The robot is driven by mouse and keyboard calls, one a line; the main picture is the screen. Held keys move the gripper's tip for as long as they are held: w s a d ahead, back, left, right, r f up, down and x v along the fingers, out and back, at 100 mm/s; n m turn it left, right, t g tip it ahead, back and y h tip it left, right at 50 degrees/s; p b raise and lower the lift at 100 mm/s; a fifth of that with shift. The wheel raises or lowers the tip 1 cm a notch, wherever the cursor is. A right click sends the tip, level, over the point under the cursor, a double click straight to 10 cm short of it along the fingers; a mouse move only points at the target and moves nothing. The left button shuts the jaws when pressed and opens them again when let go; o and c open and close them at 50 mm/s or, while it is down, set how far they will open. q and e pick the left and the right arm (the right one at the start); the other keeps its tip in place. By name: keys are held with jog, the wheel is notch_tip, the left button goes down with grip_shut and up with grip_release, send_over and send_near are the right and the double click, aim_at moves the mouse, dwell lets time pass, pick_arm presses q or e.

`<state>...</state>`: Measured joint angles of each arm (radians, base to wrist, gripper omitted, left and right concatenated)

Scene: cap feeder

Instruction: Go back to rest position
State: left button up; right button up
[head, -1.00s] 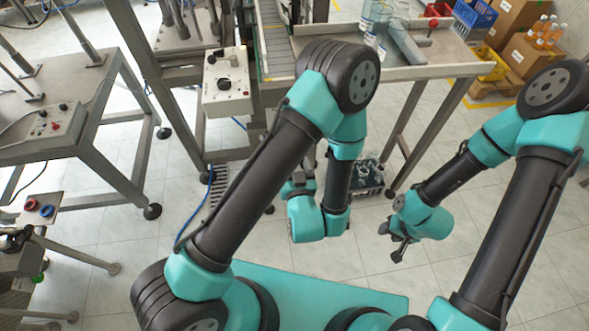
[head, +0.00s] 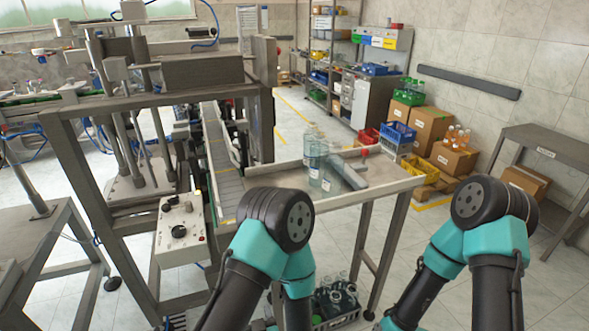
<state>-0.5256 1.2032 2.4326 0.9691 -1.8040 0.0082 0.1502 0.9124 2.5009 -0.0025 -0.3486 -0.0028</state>
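Only upper parts of my two teal and black arms show in the head view, at the lower middle and lower right. Both arms are bent, with the forearms pointing down. My left and right grippers are below the picture's lower edge and cannot be seen. No held object is visible.
A metal side table (head: 385,187) carries clear bottles (head: 318,160). A conveyor (head: 222,160) and a control box (head: 181,229) stand left of it. A crate of bottles (head: 337,303) is on the floor below. Cardboard boxes (head: 430,128) and a grey table (head: 560,150) stand right.

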pick_arm(q)
jog(key=a+f+g+h, duration=0.5)
jog(key=a+f+g, duration=0.15)
jog(key=f, duration=0.45)
jog(key=s+a+f+m+g+h, duration=0.1)
jog(key=s+a+f+g+h, duration=0.1)
jog(key=s+a+g+h, duration=0.2)
jog(key=s+g, duration=0.3)
jog(key=shift+s+a+f+m+h, duration=0.15)
jog(key=shift+f+m+h, duration=0.15)
jog(key=shift+f, duration=0.05)
